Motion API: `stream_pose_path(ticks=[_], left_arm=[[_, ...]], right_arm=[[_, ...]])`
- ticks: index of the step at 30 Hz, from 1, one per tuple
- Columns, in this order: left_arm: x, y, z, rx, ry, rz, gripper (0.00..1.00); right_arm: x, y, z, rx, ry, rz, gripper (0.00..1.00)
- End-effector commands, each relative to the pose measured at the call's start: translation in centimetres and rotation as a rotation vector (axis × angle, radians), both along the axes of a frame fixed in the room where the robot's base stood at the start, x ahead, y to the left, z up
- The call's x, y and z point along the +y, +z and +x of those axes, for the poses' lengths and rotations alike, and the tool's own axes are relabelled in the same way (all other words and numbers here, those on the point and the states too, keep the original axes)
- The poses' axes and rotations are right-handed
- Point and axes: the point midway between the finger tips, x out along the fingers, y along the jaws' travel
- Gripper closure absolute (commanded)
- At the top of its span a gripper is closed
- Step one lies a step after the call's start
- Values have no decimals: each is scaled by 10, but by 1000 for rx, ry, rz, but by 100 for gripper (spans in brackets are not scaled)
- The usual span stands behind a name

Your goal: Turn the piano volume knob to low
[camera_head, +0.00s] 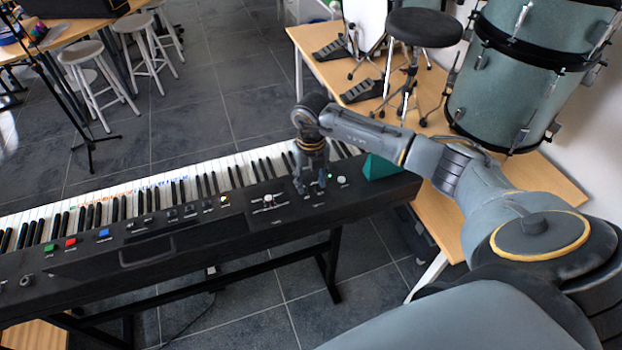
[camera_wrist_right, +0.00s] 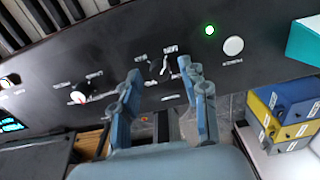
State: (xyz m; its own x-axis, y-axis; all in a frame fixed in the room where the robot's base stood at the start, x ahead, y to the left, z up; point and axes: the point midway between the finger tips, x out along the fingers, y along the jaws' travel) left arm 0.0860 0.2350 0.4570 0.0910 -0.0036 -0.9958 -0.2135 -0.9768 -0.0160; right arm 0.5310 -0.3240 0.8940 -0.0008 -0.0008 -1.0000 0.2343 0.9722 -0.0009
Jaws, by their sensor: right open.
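The piano (camera_head: 160,240) is a long black keyboard with controls on its top panel. My right gripper (camera_head: 312,188) points down over the right part of that panel. In the right wrist view, the gripper (camera_wrist_right: 163,74) is open. A small dark knob (camera_wrist_right: 157,68) with labels around it lies between and just beyond its fingertips, with no clear contact. Another knob (camera_head: 268,198), with a pale and red top, sits left of the gripper; it also shows in the wrist view (camera_wrist_right: 78,97). The labels are too blurred to read, so I cannot tell which knob is volume. My left gripper is out of view.
A round white button (camera_wrist_right: 233,46) and a lit green light (camera_wrist_right: 210,30) sit right of the gripper. A teal block (camera_head: 380,168) stands near the piano's right end. Stacked blue and yellow boxes (camera_wrist_right: 285,120) are beyond that end.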

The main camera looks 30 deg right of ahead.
Motion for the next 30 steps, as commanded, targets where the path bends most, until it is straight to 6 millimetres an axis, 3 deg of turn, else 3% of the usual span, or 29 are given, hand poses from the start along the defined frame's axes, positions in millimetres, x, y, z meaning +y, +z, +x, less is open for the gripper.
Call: stream_pose_path(ticks=[10,17,30], left_arm=[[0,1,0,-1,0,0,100],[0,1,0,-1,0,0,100],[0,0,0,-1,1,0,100]], right_arm=[[0,-4,0,-1,1,1,56],[0,-4,0,0,1,1,100],[0,-4,0,-1,-67,1,100]])
